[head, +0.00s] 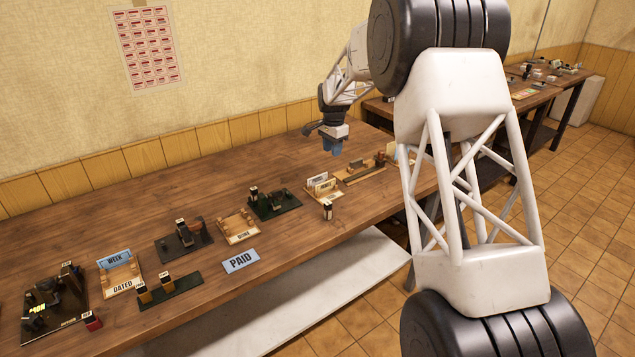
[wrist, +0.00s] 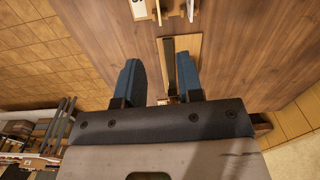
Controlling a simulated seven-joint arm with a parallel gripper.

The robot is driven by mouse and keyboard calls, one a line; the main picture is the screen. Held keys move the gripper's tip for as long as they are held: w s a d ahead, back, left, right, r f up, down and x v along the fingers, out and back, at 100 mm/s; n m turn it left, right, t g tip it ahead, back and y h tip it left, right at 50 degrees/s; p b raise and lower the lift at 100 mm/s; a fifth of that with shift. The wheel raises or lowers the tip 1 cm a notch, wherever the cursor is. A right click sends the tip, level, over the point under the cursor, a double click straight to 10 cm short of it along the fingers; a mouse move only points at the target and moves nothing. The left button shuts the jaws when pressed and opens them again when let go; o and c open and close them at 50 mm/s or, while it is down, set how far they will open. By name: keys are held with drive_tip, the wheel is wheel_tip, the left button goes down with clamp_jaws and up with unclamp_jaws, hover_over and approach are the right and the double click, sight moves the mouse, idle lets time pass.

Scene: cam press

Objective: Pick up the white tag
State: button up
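A small rack (head: 324,190) on the bench holds upright pale tags. One of them, a whitish tag (head: 327,184) with dark lettering, stands towards its front. At the top edge of the wrist view a white tag (wrist: 139,9) shows part of its dark letters, and the rest is cut off. My gripper (head: 333,147) hangs above the bench, behind and above this rack in the head view. In the wrist view its two blue fingers (wrist: 158,62) are spread apart with nothing held between them. A board with a dark strip lies below and beyond the fingers.
The wooden bench (head: 200,290) carries several stamp stands and racks to the left. A light blue PAID plate (head: 241,261) lies near the front edge. A wooden board with a dark bar (head: 362,172) is right of the rack. My arm blocks the bench's right end.

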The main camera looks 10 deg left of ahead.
approach(317, 181)
drive_tip(key=shift+w+d+r+m, duration=0.1)
drive_tip(key=shift+w+d+m, duration=0.05)
drive_tip(key=shift+w+d, duration=0.35)
drive_tip(key=shift+w+d+r+m, duration=0.15)
drive_tip(key=shift+w+d, duration=0.1)
drive_tip(key=shift+w, duration=0.35)
drive_tip(key=shift+f, duration=0.25)
drive_tip(key=shift+f, duration=1.15)
drive_tip(key=shift+f, duration=0.15)
drive_tip(key=shift+d+f, duration=0.1)
drive_tip(key=shift+f, duration=2.4)
drive_tip(key=shift+c, duration=0.5)
clamp_jaws()
